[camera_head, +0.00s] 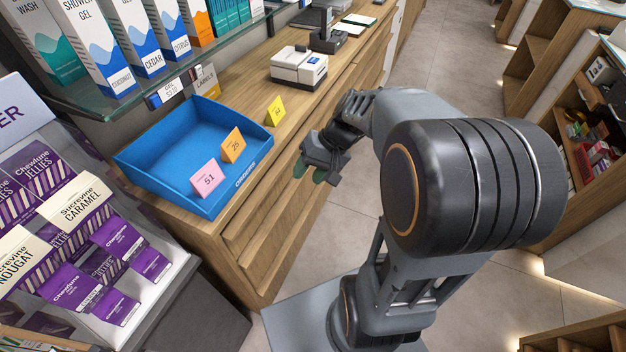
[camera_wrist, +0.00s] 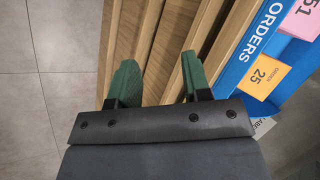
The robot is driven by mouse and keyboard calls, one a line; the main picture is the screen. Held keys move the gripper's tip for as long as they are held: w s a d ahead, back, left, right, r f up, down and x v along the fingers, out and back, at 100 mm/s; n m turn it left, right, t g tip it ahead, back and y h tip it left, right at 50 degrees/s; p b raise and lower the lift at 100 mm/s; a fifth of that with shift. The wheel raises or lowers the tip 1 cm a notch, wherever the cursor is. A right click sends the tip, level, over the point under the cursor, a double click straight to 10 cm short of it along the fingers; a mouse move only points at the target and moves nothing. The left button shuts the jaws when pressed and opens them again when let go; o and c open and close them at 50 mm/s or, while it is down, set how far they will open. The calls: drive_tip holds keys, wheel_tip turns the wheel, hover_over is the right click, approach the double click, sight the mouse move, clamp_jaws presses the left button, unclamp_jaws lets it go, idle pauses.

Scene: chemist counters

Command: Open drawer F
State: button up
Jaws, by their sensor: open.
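Wooden drawer fronts (camera_head: 266,222) are stacked in the counter's side below the blue tray. They look shut, and no letter shows on them, so I cannot tell which is drawer F. My gripper (camera_head: 312,174) is beside these fronts, partly hidden behind my wrist in the head view. In the wrist view my gripper (camera_wrist: 160,78) is open, its green fingers apart and empty. The wooden drawer edges (camera_wrist: 170,58) run between and beyond the fingers. I cannot tell whether the fingers touch the wood.
A blue ORDERS tray (camera_head: 165,145) with numbered cards stands on the wooden counter (camera_head: 262,118). A white label printer (camera_head: 299,66) is further along. A display of purple sweet packs (camera_head: 90,240) stands at left. Grey floor (camera_head: 455,60) is clear between the counters.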

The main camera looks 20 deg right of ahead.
drive_tip(key=w+d+f+m+t+y+b, duration=0.3)
drive_tip(key=w+d+f+t+b, duration=0.4)
drive_tip(key=d+f, duration=0.45)
drive_tip(key=w+d+f+m+t+y+b, duration=0.4)
drive_tip(key=w+d+f+b, duration=0.4)
drive_tip(key=f, duration=0.6)
drive_tip(key=w+a+t+h+b, duration=0.1)
drive_tip(key=w+a+b, duration=0.1)
drive_tip(key=w+a, duration=0.5)
drive_tip(key=shift+w+a+r+b, duration=0.15)
drive_tip(key=shift+w+a+b, duration=0.15)
drive_tip(key=shift+c, duration=0.3)
clamp_jaws()
